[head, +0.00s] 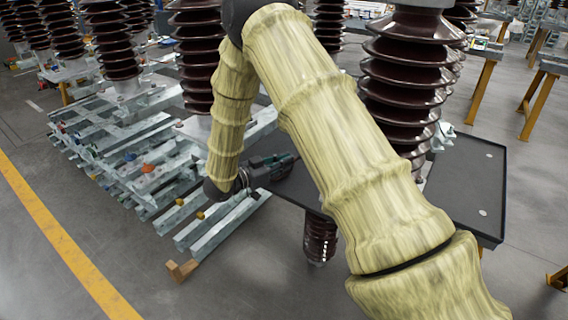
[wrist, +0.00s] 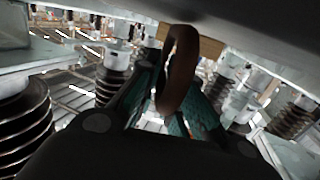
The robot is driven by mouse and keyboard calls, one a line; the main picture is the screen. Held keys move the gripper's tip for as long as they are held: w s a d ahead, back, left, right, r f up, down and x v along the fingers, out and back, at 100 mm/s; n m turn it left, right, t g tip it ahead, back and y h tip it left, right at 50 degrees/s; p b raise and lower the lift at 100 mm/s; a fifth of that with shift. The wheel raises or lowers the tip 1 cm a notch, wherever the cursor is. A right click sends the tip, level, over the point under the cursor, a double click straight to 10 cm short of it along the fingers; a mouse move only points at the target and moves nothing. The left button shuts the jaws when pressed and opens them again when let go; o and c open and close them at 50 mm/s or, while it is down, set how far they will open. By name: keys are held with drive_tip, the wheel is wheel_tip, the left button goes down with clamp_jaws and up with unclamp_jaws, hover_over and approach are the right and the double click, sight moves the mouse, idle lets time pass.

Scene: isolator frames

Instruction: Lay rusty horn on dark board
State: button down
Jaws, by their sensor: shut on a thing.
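The rusty horn (wrist: 179,72) is a curved brown piece, upright between the fingers of my gripper (wrist: 172,100) in the wrist view. My gripper is shut on it. In the head view my gripper (head: 272,167) is near the left end of the dark board, and the horn cannot be made out there. The dark board (head: 470,190) is a flat dark grey, low-rimmed surface. My arm hides its middle. I cannot tell how high the horn is above the board.
Tall brown ribbed insulators (head: 400,85) stand close behind and beside my arm. Stacked galvanised steel frames (head: 150,165) lie to the left. A shorter ribbed insulator (head: 320,238) shows below the board's front edge. The board's right part has free room.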

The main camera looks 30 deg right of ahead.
drive_tip(key=c, duration=1.5)
unclamp_jaws()
drive_tip(key=shift+f, duration=0.1)
drive_tip(key=shift+c, duration=0.2)
drive_tip(key=a+r, duration=0.1)
drive_tip(key=a, duration=1.1)
drive_tip(key=shift+s, duration=0.35)
drive_tip(key=shift+r, duration=0.1)
